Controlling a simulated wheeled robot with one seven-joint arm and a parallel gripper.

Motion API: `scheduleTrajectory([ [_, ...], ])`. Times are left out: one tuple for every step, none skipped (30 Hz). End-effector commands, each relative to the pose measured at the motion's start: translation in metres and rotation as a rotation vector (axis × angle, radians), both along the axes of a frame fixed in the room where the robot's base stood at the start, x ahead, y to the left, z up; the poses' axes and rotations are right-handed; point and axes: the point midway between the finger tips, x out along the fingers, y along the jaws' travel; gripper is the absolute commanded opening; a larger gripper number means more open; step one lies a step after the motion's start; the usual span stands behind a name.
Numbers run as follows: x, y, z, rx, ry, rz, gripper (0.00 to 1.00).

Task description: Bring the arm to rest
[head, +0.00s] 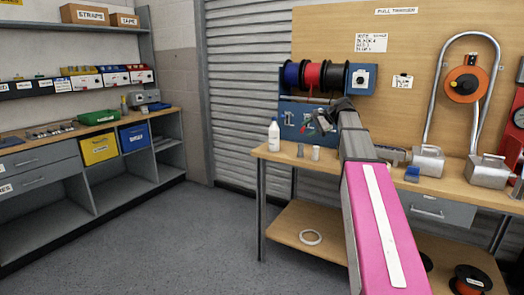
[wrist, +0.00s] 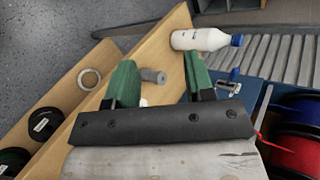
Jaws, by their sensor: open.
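My arm, with a pink link and grey joints, reaches forward over the wooden workbench (head: 385,168) in the head view. My gripper (wrist: 158,64) shows in the wrist view with its two green fingers spread apart. Nothing is held between them. A small grey cylinder (wrist: 153,76) stands on the bench beyond the gap between the fingers, apart from them. In the head view the gripper end is small and partly hidden by my arm, in front of the blue panel (head: 294,112).
Cable spools (head: 312,77) hang behind. Metal boxes (head: 427,161) stand at right. A tape ring (head: 311,237) lies on the lower shelf. Open floor (head: 180,245) lies left.

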Motion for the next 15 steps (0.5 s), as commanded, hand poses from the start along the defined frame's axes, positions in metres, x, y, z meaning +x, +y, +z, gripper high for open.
scheduleTrajectory([
  [-0.003,0.002,-0.008,-0.009,0.003,0.002,0.48],
  [-0.004,0.002,-0.012,-0.016,0.003,0.003,0.48],
  [-0.006,0.003,-0.02,-0.027,0.004,0.005,0.48],
  [-0.008,0.004,-0.025,-0.037,0.004,0.007,0.48],
  [-0.009,0.005,-0.03,-0.044,0.005,0.009,0.48],
  [-0.012,0.006,-0.039,-0.057,0.007,0.011,0.48],
  [-0.014,0.006,-0.047,-0.068,0.008,0.013,0.48],
  [-0.016,0.007,-0.053,-0.079,0.008,0.015,0.48],
  [-0.019,0.008,-0.063,-0.096,0.007,0.019,0.48],
  [-0.021,0.009,-0.071,-0.109,0.009,0.021,0.48],
  [-0.025,0.01,-0.08,-0.122,0.01,0.025,0.48],
  [-0.029,0.012,-0.091,-0.142,0.011,0.031,0.48],
  [-0.033,0.013,-0.101,-0.158,0.013,0.037,0.48],
  [-0.037,0.014,-0.111,-0.176,0.014,0.043,0.48],
  [-0.043,0.016,-0.126,-0.202,0.016,0.052,0.48],
])
